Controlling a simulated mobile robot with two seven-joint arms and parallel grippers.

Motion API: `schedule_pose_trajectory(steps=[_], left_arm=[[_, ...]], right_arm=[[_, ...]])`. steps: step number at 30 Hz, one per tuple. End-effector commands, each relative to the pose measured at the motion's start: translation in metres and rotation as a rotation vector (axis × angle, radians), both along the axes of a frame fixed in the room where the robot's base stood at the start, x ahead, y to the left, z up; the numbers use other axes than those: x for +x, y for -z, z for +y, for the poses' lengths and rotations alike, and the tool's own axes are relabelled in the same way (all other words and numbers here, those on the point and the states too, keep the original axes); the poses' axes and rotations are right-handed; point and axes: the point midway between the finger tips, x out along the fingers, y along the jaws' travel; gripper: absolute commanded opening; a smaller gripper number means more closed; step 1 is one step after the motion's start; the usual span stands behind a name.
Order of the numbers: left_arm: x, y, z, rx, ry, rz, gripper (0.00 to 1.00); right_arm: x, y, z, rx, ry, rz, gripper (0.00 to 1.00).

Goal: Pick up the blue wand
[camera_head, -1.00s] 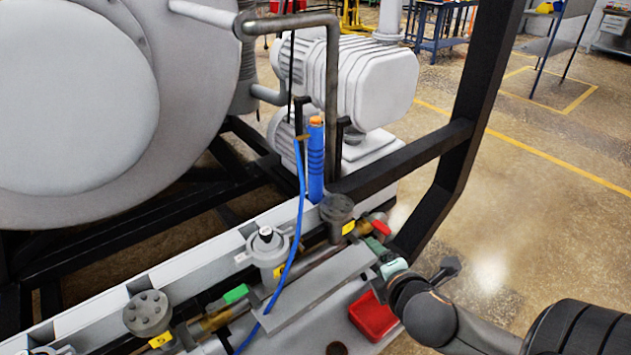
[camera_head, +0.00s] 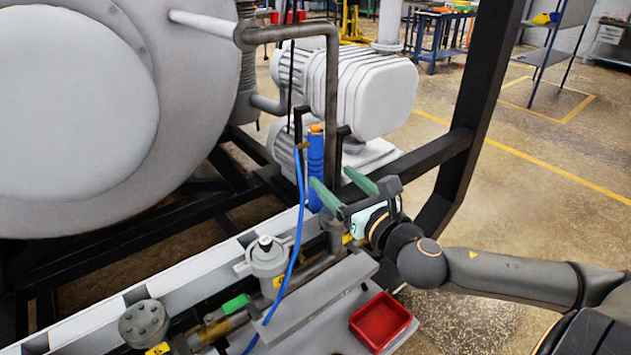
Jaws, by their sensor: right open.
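The blue wand (camera_head: 316,163) stands upright beside the pump, with an orange tip at its top and dark bands round its body. A blue hose runs down just to its left. My right gripper (camera_head: 335,184) reaches in from the right with its two green fingers spread apart. The left fingertip is in front of the wand's lower part in the picture; the other is to the right of it. I cannot tell whether they touch. Nothing is held between the fingers. My left gripper is not in view.
A black frame post (camera_head: 470,120) and crossbar rise close behind my right arm. A red tray (camera_head: 381,321) and grey valves (camera_head: 267,258) lie in front.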

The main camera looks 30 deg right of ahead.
Motion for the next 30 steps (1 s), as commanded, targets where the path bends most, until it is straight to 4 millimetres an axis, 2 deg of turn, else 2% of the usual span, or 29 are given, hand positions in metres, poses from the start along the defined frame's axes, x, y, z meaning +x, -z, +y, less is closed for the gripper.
schedule_pose_trajectory(steps=[9, 20, 30], left_arm=[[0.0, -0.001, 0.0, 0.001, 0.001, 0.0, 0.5], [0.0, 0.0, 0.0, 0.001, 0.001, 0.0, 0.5], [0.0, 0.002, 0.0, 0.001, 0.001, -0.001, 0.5]], right_arm=[[0.029, -0.001, -0.003, 0.003, 0.002, -0.002, 0.77], [0.046, 0.0, -0.005, 0.002, 0.0, -0.001, 0.77], [0.084, -0.001, -0.014, 0.005, 0.0, -0.002, 0.77]])
